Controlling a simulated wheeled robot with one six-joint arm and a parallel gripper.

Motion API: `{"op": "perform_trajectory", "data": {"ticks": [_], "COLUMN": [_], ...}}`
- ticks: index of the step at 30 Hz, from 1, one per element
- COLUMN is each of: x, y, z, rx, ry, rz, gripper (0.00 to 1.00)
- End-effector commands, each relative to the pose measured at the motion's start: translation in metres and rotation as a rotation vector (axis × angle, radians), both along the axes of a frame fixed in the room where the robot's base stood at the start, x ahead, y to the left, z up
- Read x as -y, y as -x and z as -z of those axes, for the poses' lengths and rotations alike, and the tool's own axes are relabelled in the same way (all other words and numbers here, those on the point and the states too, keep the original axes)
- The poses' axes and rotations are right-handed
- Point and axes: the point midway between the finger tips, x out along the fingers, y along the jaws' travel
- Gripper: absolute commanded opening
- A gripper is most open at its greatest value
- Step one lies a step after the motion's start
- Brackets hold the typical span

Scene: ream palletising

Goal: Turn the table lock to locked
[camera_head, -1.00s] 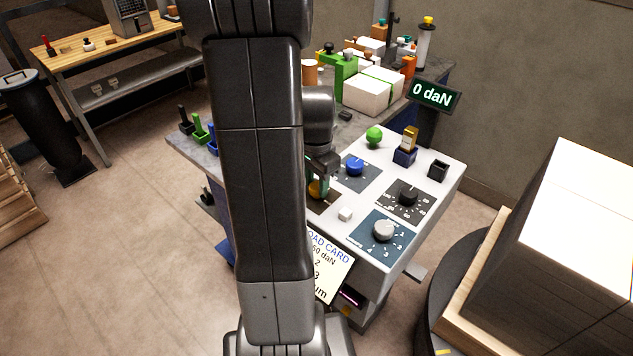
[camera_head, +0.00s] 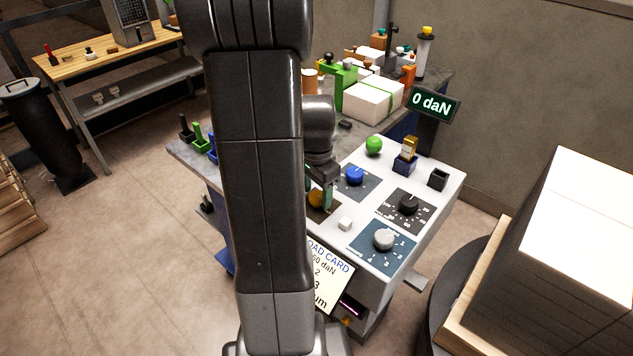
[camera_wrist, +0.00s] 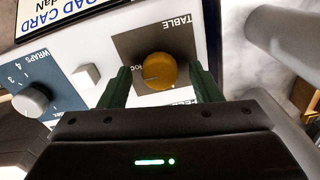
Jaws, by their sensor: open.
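The table lock is an orange-yellow round knob (camera_wrist: 158,71) on a dark brown plate marked TABLE (camera_wrist: 126,44), seen in the wrist view. A pale pointer line on the knob points toward lettering that is partly hidden. My gripper (camera_wrist: 160,85) is open, its two dark green fingers on either side of the knob; I cannot tell whether they touch it. In the head view the knob (camera_head: 316,198) is partly covered by my gripper (camera_head: 322,190), and my arm hides the left part of the panel.
On the white panel are a blue knob (camera_head: 355,175), a black dial (camera_head: 408,204), a grey dial (camera_head: 384,238), a small white cube (camera_head: 346,223) and a green ball button (camera_head: 374,145). The load card (camera_head: 330,271) hangs at the front. A big wrapped stack (camera_head: 575,235) stands right.

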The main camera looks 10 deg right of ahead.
Motion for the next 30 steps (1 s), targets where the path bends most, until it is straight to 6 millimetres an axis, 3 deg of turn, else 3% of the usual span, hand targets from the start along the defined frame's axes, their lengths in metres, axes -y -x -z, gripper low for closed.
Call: {"op": "perform_trajectory", "data": {"ticks": [5,18,24,30], "x": [0.000,0.000,0.000,0.000], "y": [-0.001,-0.001,0.000,0.000], "z": [-0.021,-0.114,-0.134,-0.137], "rx": [0.005,0.005,0.003,0.001], "ry": [0.001,0.001,0.001,0.000], "rz": [0.000,0.000,0.000,0.000], "gripper": [0.58,0.58,0.58,0.58]}}
